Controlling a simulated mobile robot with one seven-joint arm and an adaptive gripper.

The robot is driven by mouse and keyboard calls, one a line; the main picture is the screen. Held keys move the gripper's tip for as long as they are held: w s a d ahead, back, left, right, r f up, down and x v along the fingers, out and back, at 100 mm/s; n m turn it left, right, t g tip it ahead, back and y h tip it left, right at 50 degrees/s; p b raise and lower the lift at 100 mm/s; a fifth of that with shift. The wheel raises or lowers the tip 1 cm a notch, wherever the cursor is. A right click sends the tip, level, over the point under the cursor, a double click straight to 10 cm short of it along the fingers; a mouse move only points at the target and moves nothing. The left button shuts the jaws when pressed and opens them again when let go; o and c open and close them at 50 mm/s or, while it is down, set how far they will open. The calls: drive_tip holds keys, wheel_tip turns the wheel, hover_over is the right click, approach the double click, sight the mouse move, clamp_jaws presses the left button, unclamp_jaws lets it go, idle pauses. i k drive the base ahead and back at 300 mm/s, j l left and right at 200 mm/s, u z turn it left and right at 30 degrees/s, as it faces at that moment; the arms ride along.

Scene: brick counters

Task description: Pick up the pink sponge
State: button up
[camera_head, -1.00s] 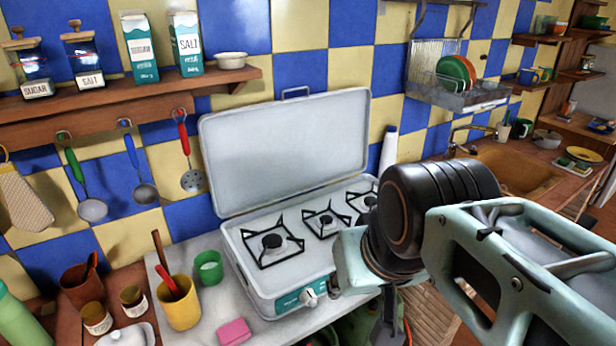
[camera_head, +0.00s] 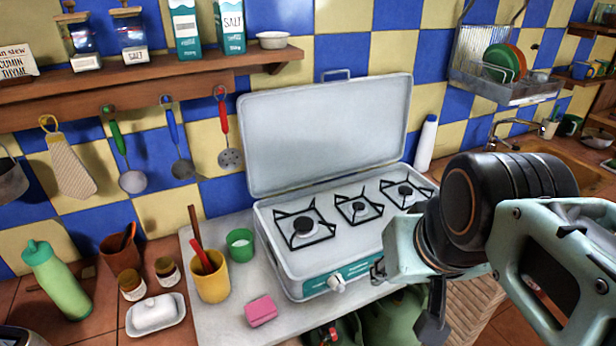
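The pink sponge (camera_head: 261,310) lies flat on the pale countertop, near its front edge, in front of the stove and to the right of a yellow cup. Nothing touches it. My arm comes in from the right side of the picture and its end is to the right of the sponge, past the stove's front right corner. My gripper (camera_head: 432,325) shows only as a dark part hanging below the wrist, apart from the sponge. Its fingers are not clear enough to tell if they are open or shut.
An open camping stove (camera_head: 340,225) stands behind the sponge. A yellow cup (camera_head: 211,280) with utensils and a green cup (camera_head: 240,243) stand near it. A white butter dish (camera_head: 156,314), small jars and a green bottle (camera_head: 56,281) are at left. A shelf (camera_head: 150,70) with utensils hangs above.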

sight(259, 313)
drive_tip(key=l+u, duration=0.15)
drive_tip(key=u, duration=0.75)
